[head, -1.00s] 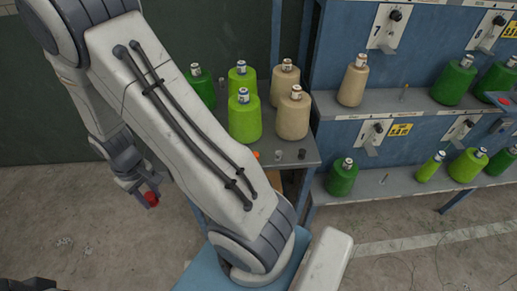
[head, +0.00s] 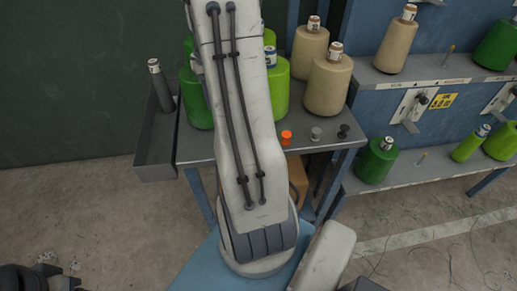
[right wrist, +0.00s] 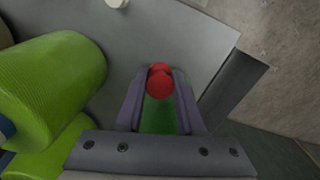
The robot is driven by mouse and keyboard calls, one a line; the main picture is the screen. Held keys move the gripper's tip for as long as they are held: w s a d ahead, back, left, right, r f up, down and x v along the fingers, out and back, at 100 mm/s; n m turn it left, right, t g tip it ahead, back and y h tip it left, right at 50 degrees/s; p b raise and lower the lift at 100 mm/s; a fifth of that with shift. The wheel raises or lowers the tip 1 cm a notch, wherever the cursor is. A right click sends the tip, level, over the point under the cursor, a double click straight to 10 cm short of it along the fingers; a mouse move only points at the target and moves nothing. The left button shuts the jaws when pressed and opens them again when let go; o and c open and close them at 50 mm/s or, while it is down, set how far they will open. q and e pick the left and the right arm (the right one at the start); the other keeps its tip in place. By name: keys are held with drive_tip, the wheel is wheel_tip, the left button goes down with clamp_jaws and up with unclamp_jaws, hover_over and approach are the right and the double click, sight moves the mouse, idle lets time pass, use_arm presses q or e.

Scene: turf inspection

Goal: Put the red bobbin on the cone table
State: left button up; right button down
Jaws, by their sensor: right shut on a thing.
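The red bobbin (right wrist: 159,83) shows in the right wrist view, between the fingertips of my right gripper (right wrist: 160,88), which is shut on it. The grey top of the cone table (right wrist: 195,35) lies behind the bobbin in that view; I cannot tell the gap between them. In the head view the cone table (head: 305,150) stands at the centre, partly covered by my arm. The right gripper and the red bobbin are hidden there. An orange bobbin (head: 286,138), a grey bobbin (head: 316,134) and a black bobbin (head: 343,131) stand along its front edge.
Green cones (head: 194,98) and beige cones (head: 328,82) stand on the table. A lime cone (right wrist: 60,75) is left of my right gripper. A grey trough (head: 156,150) holding a dark cone (head: 162,90) joins the table's left side. A blue rack (head: 420,110) stands right.

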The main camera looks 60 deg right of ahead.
drive_tip(key=shift+d, duration=0.2)
drive_tip(key=shift+w+a+f, duration=0.1)
drive_tip(key=shift+a+f, duration=0.05)
drive_tip(key=shift+a, duration=0.15)
hover_over(194, 153)
wheel_tip(194, 153, down, 7)
drive_tip(key=shift+r+b, duration=0.1)
drive_tip(key=shift+b, duration=0.2)
use_arm(q)
drive_tip(key=shift+w+a+f, duration=0.15)
drive_tip(key=shift+a+f, duration=0.05)
drive_tip(key=shift+f, duration=0.5)
use_arm(e)
drive_tip(key=shift+w+f, duration=0.1)
drive_tip(key=shift+f, duration=1.85)
drive_tip(key=shift+f, duration=0.15)
drive_tip(key=c, duration=0.5)
unclamp_jaws()
